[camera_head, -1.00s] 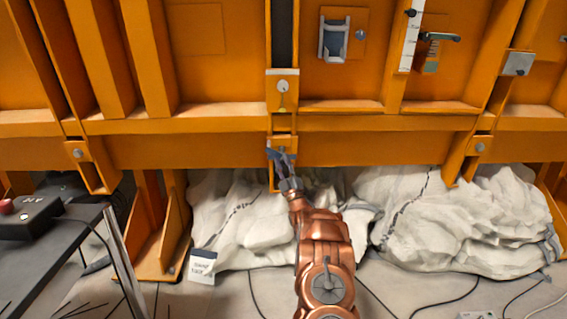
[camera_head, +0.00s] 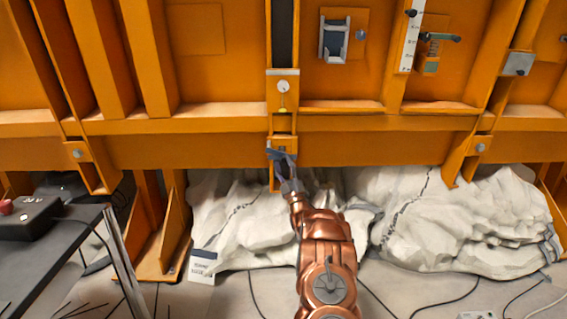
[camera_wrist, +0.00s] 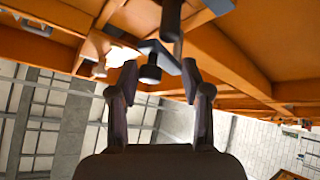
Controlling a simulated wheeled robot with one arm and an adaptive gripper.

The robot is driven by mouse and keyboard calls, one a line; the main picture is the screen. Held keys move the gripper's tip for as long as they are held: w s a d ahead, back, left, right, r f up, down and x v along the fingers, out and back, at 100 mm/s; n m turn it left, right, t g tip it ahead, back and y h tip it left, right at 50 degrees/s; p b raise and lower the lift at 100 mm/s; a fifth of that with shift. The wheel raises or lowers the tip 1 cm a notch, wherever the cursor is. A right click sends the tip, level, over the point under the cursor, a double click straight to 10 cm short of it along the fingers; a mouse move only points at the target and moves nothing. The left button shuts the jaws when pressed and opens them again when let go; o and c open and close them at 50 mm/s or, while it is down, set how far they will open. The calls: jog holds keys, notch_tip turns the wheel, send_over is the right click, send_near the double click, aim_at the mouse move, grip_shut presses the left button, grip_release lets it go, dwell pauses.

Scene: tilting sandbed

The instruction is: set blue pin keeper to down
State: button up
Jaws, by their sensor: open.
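My gripper (camera_head: 281,157) is at the bracket under the middle of the orange beam, its fingers apart. In the wrist view my gripper (camera_wrist: 160,66) is open, with a small dark blue-grey plate (camera_wrist: 159,52) and a black round knob (camera_wrist: 150,74) showing between its fingertips. This plate may be the blue pin keeper; its color is too dark to be sure. Whether the fingers touch it is unclear. A dark rod (camera_wrist: 171,18) shows above the plate. In the head view my fingers hide most of this fitting.
The orange frame (camera_head: 400,148) runs across above my arm. Whitish rock-like heaps (camera_head: 455,225) lie below it on both sides of my arm. A white label card (camera_head: 202,266) stands at left. A dark table with a control box (camera_head: 25,218) is at far left. Cables cross the floor.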

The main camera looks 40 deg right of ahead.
jog(key=v, duration=1)
jog(key=shift+s+f, duration=0.15)
jog(key=shift+s, duration=0.1)
jog(key=shift+c, duration=0.2)
